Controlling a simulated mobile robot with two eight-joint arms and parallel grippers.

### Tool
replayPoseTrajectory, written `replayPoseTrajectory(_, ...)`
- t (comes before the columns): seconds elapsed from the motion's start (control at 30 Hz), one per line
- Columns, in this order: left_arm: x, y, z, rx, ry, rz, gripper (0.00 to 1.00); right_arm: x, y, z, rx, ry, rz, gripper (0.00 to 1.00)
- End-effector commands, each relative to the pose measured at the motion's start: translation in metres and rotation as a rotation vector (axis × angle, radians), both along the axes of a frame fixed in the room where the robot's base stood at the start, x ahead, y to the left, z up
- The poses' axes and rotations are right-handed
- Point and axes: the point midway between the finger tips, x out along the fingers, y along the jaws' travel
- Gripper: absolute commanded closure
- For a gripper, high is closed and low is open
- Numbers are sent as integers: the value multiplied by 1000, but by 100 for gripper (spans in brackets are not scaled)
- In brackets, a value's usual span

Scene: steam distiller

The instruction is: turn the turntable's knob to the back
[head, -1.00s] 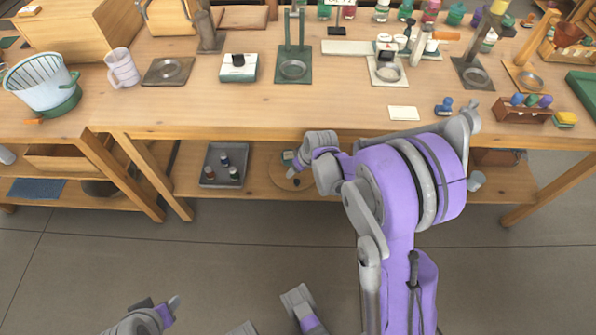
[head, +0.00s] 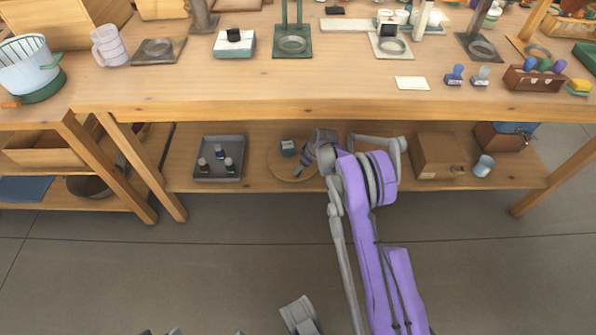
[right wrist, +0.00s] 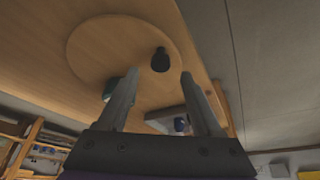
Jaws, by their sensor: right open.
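The turntable (head: 279,170) is a round wooden disc on the lower shelf, partly hidden by my right gripper (head: 303,168). It also shows in the right wrist view (right wrist: 95,50). A dark upright knob (right wrist: 160,61) stands on the disc near its edge, just beyond and between my open fingertips (right wrist: 158,82). I cannot tell whether they touch it. In the head view the knob is hard to tell from the gripper. Only slivers of my left gripper (head: 160,332) show at the bottom edge.
A grey tray (head: 235,143) with several small bottles stands left of the turntable. A cardboard box (head: 438,158) and a light cup (head: 484,166) are to the right. The tabletop edge (head: 300,108) overhangs the shelf. The shelf between tray and turntable is clear.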

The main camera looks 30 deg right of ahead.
Motion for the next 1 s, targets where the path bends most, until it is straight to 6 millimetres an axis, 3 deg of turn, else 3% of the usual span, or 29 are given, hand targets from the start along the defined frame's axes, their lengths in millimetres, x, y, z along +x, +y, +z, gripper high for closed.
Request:
replayPoseTrajectory(0.23, 1, 0, -7, 0, -1, 0, 50, 12, 5, -31, 0, -1, 1, 33)
replayPoseTrajectory(0.6, 2, 0, -7, 0, -1, 0, 50, 14, 6, -36, 0, 0, 0, 33)
replayPoseTrajectory(0.9, 2, 0, -7, 0, -1, 0, 50, 14, 6, -36, 0, 0, 0, 87)
replayPoseTrajectory(1.0, 2, 0, -7, 0, -1, 0, 50, 14, 6, -36, 0, 0, 0, 100)
